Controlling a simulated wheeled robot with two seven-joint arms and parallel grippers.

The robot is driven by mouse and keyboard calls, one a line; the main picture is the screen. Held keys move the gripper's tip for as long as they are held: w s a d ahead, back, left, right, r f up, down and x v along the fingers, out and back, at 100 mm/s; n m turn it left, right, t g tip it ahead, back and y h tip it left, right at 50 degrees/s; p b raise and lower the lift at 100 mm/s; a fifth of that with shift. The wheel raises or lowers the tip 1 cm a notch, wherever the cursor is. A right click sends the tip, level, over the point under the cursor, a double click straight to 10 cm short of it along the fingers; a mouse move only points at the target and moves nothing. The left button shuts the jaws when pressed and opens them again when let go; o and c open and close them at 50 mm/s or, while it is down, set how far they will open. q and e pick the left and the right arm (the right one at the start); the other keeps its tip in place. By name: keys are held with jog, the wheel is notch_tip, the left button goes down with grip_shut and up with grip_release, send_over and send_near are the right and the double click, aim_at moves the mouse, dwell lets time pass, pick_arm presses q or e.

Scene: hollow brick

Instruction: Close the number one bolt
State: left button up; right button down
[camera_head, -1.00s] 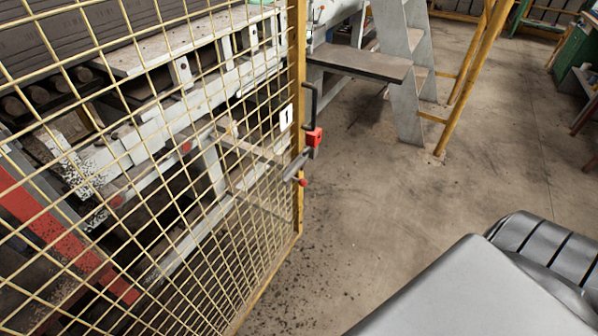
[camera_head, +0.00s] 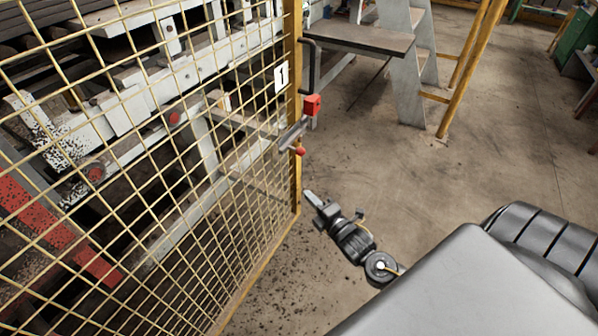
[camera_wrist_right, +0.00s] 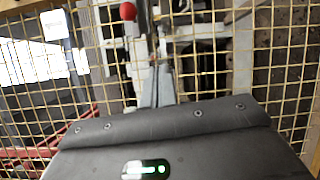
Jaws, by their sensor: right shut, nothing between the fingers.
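The bolt (camera_head: 291,135) is a grey metal piece with a red knob (camera_head: 299,151), mounted on the yellow post of the mesh gate beneath the number 1 plate (camera_head: 281,77). A red block (camera_head: 312,104) sits just above it. I cannot tell how far the bolt is slid. My right gripper (camera_head: 309,197) is below the knob, apart from it, shut and empty, pointing up and left toward the gate post. In the right wrist view the red knob (camera_wrist_right: 128,11) shows at the top, left of and beyond the shut fingers (camera_wrist_right: 158,88). My left gripper is out of view.
The yellow mesh gate (camera_head: 200,215) fills the left, with white machinery behind it. A dark handle (camera_head: 312,66) stands on the post above the bolt. A grey step ladder (camera_head: 404,60) and yellow rail stand further back.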

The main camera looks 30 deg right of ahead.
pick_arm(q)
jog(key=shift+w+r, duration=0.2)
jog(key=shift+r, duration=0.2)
pick_arm(e)
jog(key=w+d+r, duration=0.1)
jog(key=w+r, duration=0.1)
jog(key=w, duration=0.3)
jog(key=w+d+r+n, duration=0.1)
jog(key=w+d+r, duration=0.1)
jog(key=w, duration=0.4)
jog(key=shift+t, duration=0.4)
jog(key=shift+w, duration=0.1)
